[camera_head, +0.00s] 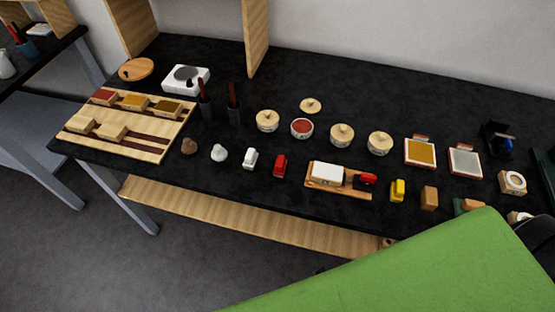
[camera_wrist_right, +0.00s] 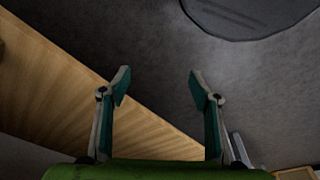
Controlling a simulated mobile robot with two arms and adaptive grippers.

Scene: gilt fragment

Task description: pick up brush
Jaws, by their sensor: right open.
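Two slim dark holders stand upright on the black table, each with a reddish-brown handle sticking out; they may be brushes. One brush-like handle (camera_head: 204,89) is at the left, the other (camera_head: 233,92) just right of it. Their lower ends are hidden in the holders. My right gripper (camera_wrist_right: 158,86) is open and empty in the right wrist view, with its fingers apart over grey floor and a wooden board. No brush shows between the fingers. My left gripper is in neither view.
The black table (camera_head: 330,95) holds a wooden tray (camera_head: 150,148) at left, several lidded pots, small blocks and a board (camera_head: 340,190) along the front. A wooden shelf board (camera_head: 250,212) runs below. My green arm part covers the lower right.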

